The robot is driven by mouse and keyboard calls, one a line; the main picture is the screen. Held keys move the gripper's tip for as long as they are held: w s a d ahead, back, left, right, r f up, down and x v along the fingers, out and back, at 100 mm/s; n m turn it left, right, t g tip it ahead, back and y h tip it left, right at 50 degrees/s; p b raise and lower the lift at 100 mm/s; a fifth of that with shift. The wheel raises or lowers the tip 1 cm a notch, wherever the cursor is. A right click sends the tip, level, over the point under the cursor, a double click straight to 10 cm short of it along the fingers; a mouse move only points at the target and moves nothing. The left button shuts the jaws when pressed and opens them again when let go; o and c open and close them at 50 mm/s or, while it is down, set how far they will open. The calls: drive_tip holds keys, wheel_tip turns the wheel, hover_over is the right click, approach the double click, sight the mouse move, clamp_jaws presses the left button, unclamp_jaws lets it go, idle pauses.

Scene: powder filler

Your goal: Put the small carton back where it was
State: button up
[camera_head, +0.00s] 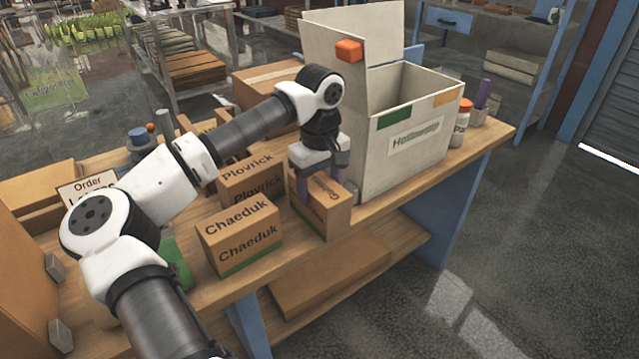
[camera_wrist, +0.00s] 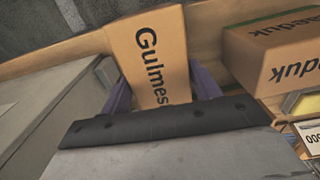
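The small carton (camera_head: 333,217) is brown, with dark lettering that reads "Gulmes" in the wrist view (camera_wrist: 150,50). It is at the table's front edge, between the large grey box and the Chaeduk carton. My gripper (camera_head: 322,180) points down over it, with one purple finger on each side. In the wrist view the fingers (camera_wrist: 162,90) lie close against the carton's two sides, so the gripper looks shut on it. The carton looks upright. I cannot tell whether its bottom rests on the table.
The open grey box (camera_head: 400,160) stands close on the right. The Chaeduk carton (camera_head: 240,235) and Plovrick carton (camera_head: 250,180) stand on the left. A white bottle with an orange cap (camera_head: 461,125) is at the table's right end. An order sign (camera_head: 85,187) stands far left.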

drive_tip(key=o, duration=0.3)
drive_tip(key=shift+o, duration=0.2)
drive_tip(key=shift+r, duration=0.1)
wheel_tip(320, 180, up, 12)
idle(0.5)
